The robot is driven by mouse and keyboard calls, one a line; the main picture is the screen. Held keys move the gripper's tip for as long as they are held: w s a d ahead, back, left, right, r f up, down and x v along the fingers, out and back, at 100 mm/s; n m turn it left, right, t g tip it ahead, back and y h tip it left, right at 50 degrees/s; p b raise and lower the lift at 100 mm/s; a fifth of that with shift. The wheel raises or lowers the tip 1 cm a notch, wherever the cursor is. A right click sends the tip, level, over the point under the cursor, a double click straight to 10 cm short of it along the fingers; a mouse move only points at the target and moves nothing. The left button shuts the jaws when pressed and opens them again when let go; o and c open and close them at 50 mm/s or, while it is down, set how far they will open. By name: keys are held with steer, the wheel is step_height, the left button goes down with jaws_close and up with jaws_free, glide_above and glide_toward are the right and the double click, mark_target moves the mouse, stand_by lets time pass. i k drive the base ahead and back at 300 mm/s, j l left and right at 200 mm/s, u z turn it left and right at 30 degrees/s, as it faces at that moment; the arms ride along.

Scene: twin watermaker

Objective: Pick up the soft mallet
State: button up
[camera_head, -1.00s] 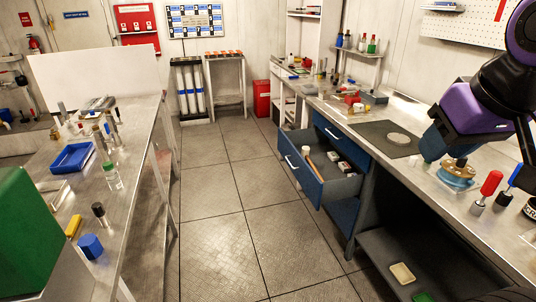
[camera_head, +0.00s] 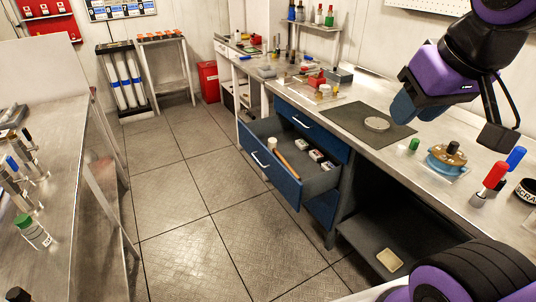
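The soft mallet (camera_head: 285,160) lies in the open blue drawer (camera_head: 262,171) below the right-hand bench. It has a pale, stubby head at the drawer's left back part and a light wooden handle slanting toward the lower right. My gripper (camera_head: 416,106) is at the upper right, above the bench and beside the dark mat, well apart from the mallet. Its blue end parts hang under the purple wrist. I cannot tell whether they are apart or closed, and I see nothing held in them.
Small boxes (camera_head: 316,155) lie right of the mallet in the drawer. The bench holds a dark mat (camera_head: 350,116), a brass-coloured round part (camera_head: 449,157) and a red-handled tool (camera_head: 491,181). A left table (camera_head: 75,190) borders the aisle. The tiled floor (camera_head: 200,220) between is clear.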

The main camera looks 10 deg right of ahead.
mark_target(272, 142)
steer(key=i+j+z, duration=0.35)
steer(key=i+j, duration=0.25)
steer(key=i, duration=0.5)
steer(key=i+j+z, duration=0.35)
steer(key=i+j, duration=0.55)
steer(key=i, duration=0.1)
